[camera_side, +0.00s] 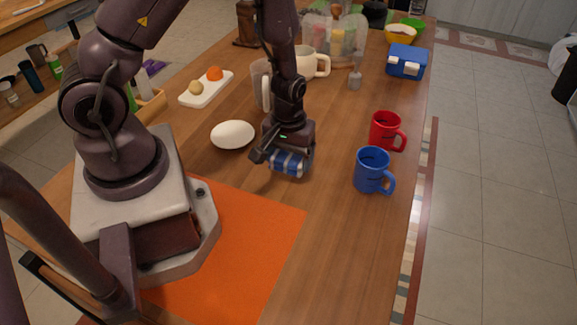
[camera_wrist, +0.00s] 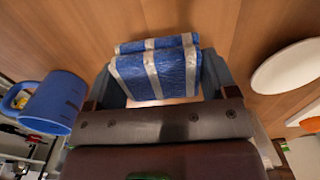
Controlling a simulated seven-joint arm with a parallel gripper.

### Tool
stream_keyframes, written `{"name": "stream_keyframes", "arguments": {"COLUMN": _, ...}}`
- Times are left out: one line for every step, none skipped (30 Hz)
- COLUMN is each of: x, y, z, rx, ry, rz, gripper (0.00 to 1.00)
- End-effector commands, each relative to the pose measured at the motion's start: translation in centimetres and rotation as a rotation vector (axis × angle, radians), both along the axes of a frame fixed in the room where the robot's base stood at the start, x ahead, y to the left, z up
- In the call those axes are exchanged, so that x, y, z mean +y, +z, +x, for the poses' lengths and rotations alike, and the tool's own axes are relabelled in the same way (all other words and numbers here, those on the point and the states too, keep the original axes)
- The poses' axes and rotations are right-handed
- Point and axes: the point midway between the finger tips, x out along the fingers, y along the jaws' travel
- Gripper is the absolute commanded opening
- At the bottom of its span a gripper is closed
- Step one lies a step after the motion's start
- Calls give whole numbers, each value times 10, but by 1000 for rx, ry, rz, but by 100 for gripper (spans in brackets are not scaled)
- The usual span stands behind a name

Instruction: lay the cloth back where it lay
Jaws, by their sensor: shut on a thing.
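The cloth (camera_side: 288,163) is blue with pale stripes and looks folded or bunched. It is between the fingers of my gripper (camera_side: 283,160), which is shut on it. In the wrist view the cloth (camera_wrist: 155,70) fills the space between the two fingertips of my gripper (camera_wrist: 162,85), with the wooden table beyond it. My gripper points down over the middle of the table, right of a white oval object. I cannot tell whether the cloth's underside touches the table.
A white oval object (camera_side: 233,134) lies left of my gripper. A blue mug (camera_side: 371,170) and red mug (camera_side: 384,131) stand to the right. An orange mat (camera_side: 250,225) lies in front. Bare wood (camera_side: 335,235) is clear at front right.

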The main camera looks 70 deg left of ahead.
Motion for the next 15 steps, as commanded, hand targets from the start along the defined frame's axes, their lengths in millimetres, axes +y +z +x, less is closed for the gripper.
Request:
{"name": "stream_keyframes", "arguments": {"x": 0, "y": -8, "z": -1, "rx": 4, "ry": 3, "rz": -1, "gripper": 53}}
{"name": "stream_keyframes", "arguments": {"x": 0, "y": -12, "z": -1, "rx": 4, "ry": 2, "rz": -1, "gripper": 53}}
{"name": "stream_keyframes", "arguments": {"x": 0, "y": -17, "z": -1, "rx": 6, "ry": 1, "rz": -1, "gripper": 53}}
{"name": "stream_keyframes", "arguments": {"x": 0, "y": -21, "z": -1, "rx": 5, "ry": 1, "rz": -1, "gripper": 53}}
{"name": "stream_keyframes", "arguments": {"x": 0, "y": -25, "z": -1, "rx": 5, "ry": 1, "rz": -1, "gripper": 53}}
{"name": "stream_keyframes", "arguments": {"x": 0, "y": -28, "z": -1, "rx": 4, "ry": 1, "rz": -1, "gripper": 53}}
{"name": "stream_keyframes", "arguments": {"x": 0, "y": -30, "z": -1, "rx": 3, "ry": 0, "rz": -1, "gripper": 53}}
{"name": "stream_keyframes", "arguments": {"x": 0, "y": -31, "z": 0, "rx": 1, "ry": 0, "rz": -1, "gripper": 53}}
{"name": "stream_keyframes", "arguments": {"x": 0, "y": -32, "z": 0, "rx": 1, "ry": -1, "rz": -1, "gripper": 53}}
{"name": "stream_keyframes", "arguments": {"x": 0, "y": -32, "z": 0, "rx": -1, "ry": -1, "rz": -1, "gripper": 53}}
{"name": "stream_keyframes", "arguments": {"x": 0, "y": -32, "z": 0, "rx": -1, "ry": -1, "rz": -1, "gripper": 53}}
{"name": "stream_keyframes", "arguments": {"x": 0, "y": -31, "z": 0, "rx": -1, "ry": -1, "rz": -1, "gripper": 53}}
{"name": "stream_keyframes", "arguments": {"x": 0, "y": -31, "z": 0, "rx": -1, "ry": -1, "rz": -1, "gripper": 53}}
{"name": "stream_keyframes", "arguments": {"x": 0, "y": -31, "z": 0, "rx": -1, "ry": -1, "rz": -1, "gripper": 53}}
{"name": "stream_keyframes", "arguments": {"x": 0, "y": -31, "z": 0, "rx": 0, "ry": -1, "rz": 0, "gripper": 53}}
